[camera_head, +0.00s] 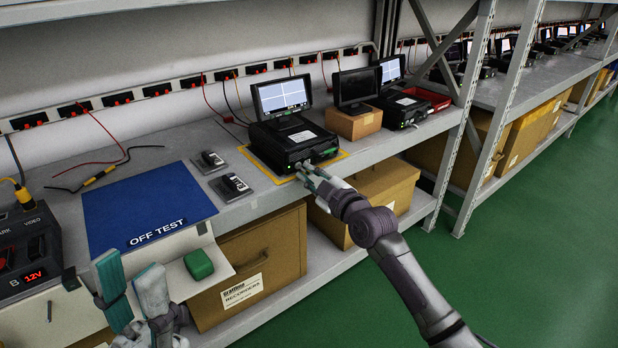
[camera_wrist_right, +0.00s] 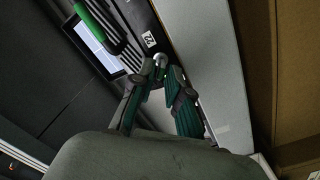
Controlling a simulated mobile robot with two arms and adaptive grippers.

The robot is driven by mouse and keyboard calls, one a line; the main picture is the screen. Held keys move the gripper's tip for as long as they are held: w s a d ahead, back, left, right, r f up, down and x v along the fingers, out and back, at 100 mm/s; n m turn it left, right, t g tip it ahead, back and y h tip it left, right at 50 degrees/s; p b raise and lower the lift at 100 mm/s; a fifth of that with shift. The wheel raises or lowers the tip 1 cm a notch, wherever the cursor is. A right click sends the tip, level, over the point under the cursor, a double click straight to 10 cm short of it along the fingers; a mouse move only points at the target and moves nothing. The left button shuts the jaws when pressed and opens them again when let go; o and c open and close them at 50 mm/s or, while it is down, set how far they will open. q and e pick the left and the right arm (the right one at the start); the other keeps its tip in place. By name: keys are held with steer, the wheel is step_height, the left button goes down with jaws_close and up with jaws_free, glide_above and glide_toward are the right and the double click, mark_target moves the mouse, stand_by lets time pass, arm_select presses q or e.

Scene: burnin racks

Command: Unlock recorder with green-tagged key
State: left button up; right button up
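The recorder (camera_head: 291,148) is a black box with a lit screen on top, inside a yellow outline on the shelf. It has green on its front edge. My right gripper (camera_head: 312,174) is at its front face. In the right wrist view the fingertips (camera_wrist_right: 160,77) close in on a small silver round part (camera_wrist_right: 160,60) at the recorder's front (camera_wrist_right: 140,22), beside a "22" label. I cannot tell whether they grip it or whether it is key or lock. No green tag is clearly visible. My left gripper (camera_head: 133,291) is open and empty at lower left.
A blue "OFF TEST" mat (camera_head: 150,205) and two small black devices on grey plates (camera_head: 232,187) lie left of the recorder. A green block (camera_head: 198,264) sits on a white surface below the mat. More monitors (camera_head: 355,88) stand to the right. Cardboard boxes (camera_head: 262,250) fill the lower shelf.

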steer(key=shift+w, duration=0.1)
jaws_close()
